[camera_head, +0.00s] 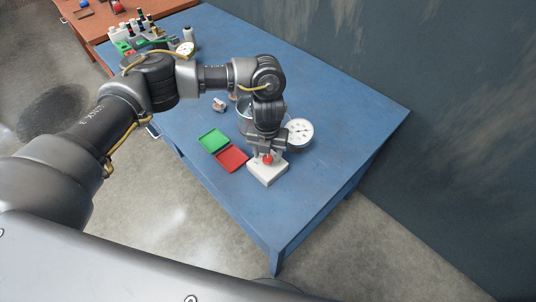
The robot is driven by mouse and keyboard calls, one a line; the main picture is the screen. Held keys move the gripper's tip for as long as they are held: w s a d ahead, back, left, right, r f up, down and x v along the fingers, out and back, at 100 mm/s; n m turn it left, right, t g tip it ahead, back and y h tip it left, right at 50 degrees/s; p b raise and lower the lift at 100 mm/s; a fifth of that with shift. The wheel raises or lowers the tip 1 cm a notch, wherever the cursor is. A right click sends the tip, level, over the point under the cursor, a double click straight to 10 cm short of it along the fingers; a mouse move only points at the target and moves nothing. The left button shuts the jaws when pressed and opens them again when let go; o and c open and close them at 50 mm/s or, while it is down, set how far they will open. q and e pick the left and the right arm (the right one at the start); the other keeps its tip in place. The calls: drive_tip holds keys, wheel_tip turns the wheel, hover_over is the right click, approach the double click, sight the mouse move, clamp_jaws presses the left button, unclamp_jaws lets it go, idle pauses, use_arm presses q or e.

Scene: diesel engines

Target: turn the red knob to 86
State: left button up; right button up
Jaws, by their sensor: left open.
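The red knob (267,159) sits on top of a small white box (268,174) on the blue table. My left gripper (267,154) points down right at the knob, with its open fingers about the knob's sides. I cannot tell whether the fingers touch it. The knob's upper part is partly hidden by the gripper, and no scale or number can be read on the box. My right gripper does not show.
A green tray (213,141) and a red tray (232,159) lie left of the box. A round white dial gauge (299,131) stands behind it to the right. The blue table's (330,165) front right is clear. A wall bounds the right side.

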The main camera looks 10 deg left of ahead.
sight(268, 158)
use_arm(q)
wheel_tip(268, 158, up, 10)
drive_tip(key=b, duration=0.1)
drive_tip(key=shift+s+f, duration=0.1)
drive_tip(key=shift+f, duration=0.05)
idle(0.5)
